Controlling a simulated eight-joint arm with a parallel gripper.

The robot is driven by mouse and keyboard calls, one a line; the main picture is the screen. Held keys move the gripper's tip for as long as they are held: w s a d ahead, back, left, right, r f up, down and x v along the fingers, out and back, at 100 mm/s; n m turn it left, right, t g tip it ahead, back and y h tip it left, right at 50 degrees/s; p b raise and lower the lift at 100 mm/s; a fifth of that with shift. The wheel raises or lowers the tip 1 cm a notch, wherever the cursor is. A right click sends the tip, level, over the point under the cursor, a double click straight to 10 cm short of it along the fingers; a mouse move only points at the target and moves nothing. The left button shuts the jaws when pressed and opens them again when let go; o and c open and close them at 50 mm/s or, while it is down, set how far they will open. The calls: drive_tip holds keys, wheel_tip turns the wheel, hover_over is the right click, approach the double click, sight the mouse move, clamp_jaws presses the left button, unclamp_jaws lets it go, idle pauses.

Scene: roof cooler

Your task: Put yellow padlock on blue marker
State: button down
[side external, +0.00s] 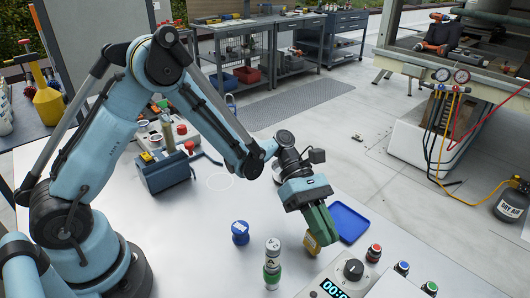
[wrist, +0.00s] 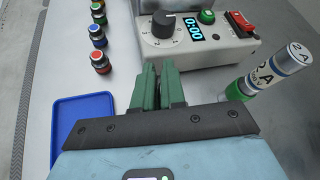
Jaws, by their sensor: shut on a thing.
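My gripper (side external: 317,226) points down over the right part of the table, its green fingers closed on the yellow padlock (side external: 312,244). The padlock shows as a small yellow-brown block at the fingertips, partly covered by them. I cannot tell whether it touches the table. In the wrist view the green fingers (wrist: 159,86) are close together and hide the padlock. A flat blue tray-like piece (side external: 349,222) lies right of the gripper; it also shows in the wrist view (wrist: 78,106), left of the fingers. No pen-like blue marker is clear; I cannot tell whether this piece is the marker.
A blue-topped round container (side external: 240,232) and a stack of labelled cylinders (side external: 272,262) stand left of the gripper. A control box (wrist: 203,43) with dial and display is close by, with several push buttons (wrist: 98,40) beside it. A blue toolbox (side external: 168,171) stands farther back.

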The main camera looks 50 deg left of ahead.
drive_tip(key=shift+f, duration=0.3)
drive_tip(key=c, duration=1.2)
unclamp_jaws()
drive_tip(key=v, duration=1.1)
drive_tip(key=s+a+r+m+t+y, duration=0.5)
drive_tip(key=s+a+m+t+y, duration=0.4)
drive_tip(key=m, duration=0.7)
drive_tip(key=y, duration=0.2)
drive_tip(key=shift+a+t+y, duration=0.3)
drive_tip(key=shift+a+t, duration=0.05)
drive_tip(key=shift+t, duration=0.05)
drive_tip(key=shift+o, duration=0.2)
drive_tip(key=shift+s+a+m+t+y, duration=0.15)
drive_tip(key=shift+a+m+t+y, duration=0.2)
drive_tip(key=shift+m, duration=0.65)
